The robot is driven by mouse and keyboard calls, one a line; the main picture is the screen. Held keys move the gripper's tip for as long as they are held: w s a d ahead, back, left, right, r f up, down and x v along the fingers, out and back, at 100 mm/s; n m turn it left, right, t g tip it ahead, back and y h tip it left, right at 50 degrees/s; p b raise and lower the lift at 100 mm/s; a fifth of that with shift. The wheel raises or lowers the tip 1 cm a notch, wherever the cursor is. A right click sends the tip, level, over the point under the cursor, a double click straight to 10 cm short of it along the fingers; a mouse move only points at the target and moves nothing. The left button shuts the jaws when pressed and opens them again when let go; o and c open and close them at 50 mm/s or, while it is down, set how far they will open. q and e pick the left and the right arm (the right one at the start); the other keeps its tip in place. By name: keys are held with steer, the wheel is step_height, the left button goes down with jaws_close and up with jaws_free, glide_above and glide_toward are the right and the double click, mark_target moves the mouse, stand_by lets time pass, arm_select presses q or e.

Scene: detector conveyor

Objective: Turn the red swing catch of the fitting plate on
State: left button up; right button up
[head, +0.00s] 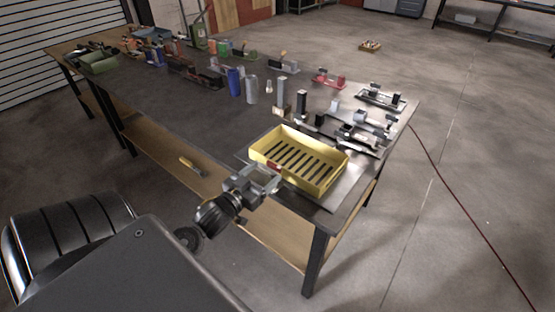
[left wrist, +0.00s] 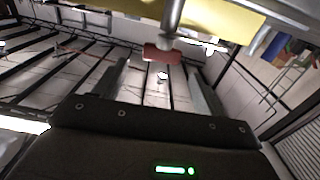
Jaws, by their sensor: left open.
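A small red piece, which looks like the red swing catch (head: 273,167), shows at the near left side of the yellow tray (head: 325,183). In the left wrist view the red catch (left wrist: 163,54) sits at the end of a grey metal rod below a yellow surface. My left gripper (head: 265,180) is beside the tray's near wall, close to the catch. In the left wrist view the fingers of my left gripper (left wrist: 160,85) are apart, with the catch ahead of the gap and nothing held. I cannot tell contact. The fitting plate is not clearly distinguishable. My right gripper is not in view.
The dark workbench (head: 185,100) carries several fittings, cylinders and small plates behind the tray. A blue cylinder (head: 234,82) stands mid-bench. A lower wooden shelf (head: 160,150) runs below the bench top. The floor to the right is mostly open, with a red cable (head: 450,178) on it.

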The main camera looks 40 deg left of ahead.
mark_target(273, 165)
arm_select(q)
steer(key=w+p, duration=0.1)
steer(key=w, duration=0.6)
steer(key=shift+w, duration=0.3)
